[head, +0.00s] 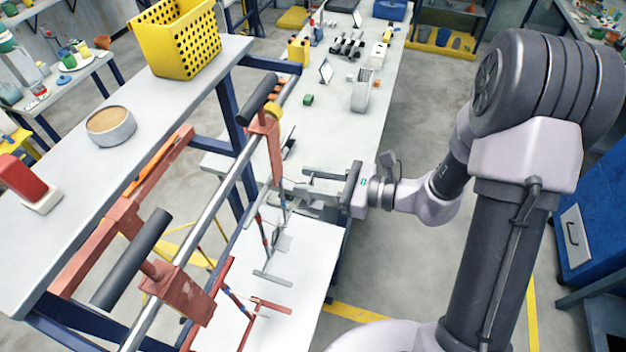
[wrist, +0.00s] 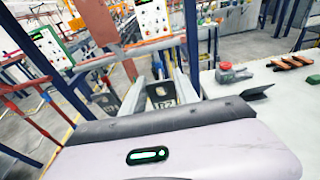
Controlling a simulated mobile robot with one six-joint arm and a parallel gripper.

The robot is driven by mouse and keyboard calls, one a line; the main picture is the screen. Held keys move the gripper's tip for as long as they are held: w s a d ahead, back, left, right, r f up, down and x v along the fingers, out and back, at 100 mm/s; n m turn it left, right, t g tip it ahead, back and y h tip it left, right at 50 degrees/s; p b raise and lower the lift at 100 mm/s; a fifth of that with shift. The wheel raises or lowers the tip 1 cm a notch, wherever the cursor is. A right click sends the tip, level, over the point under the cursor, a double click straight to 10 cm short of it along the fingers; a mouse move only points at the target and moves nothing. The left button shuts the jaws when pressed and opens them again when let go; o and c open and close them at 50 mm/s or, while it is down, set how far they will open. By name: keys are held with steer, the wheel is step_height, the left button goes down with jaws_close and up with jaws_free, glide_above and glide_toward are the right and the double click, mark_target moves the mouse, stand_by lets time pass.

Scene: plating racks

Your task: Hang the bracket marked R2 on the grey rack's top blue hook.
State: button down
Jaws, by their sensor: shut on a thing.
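My gripper (head: 308,198) is at the middle of the head view, reaching left from my arm, and is shut on a grey bracket. The bracket's plate shows between the fingers in the wrist view (wrist: 161,92), with a dark mark too small to read surely. A similar marked plate (wrist: 106,101) shows to its left. In the head view a thin grey rack (head: 265,240) with small coloured hooks stands just left of and below my gripper. The gripper partly covers its upper part, and I cannot make out the top blue hook or whether the bracket touches it.
A red rack (head: 228,292) stands nearer, at the lower middle. A metal rail (head: 222,196) with black handles runs along the left. A shelf (head: 60,225) carries a yellow basket (head: 180,45) and a round tin (head: 110,124). The white bench (head: 312,250) has bare room below my gripper.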

steer(key=shift+w+a, duration=0.25)
steer(key=shift+a, duration=0.35)
steer(key=shift+f, duration=0.1)
steer(key=shift+w+a+f+b, duration=0.2)
steer(key=shift+a+f+b, duration=0.1)
steer(key=shift+a+b, duration=0.25)
steer(key=shift+f, duration=0.1)
steer(key=shift+a+f+b, duration=0.15)
steer(key=shift+f+b, duration=0.05)
steer(key=shift+b, duration=0.15)
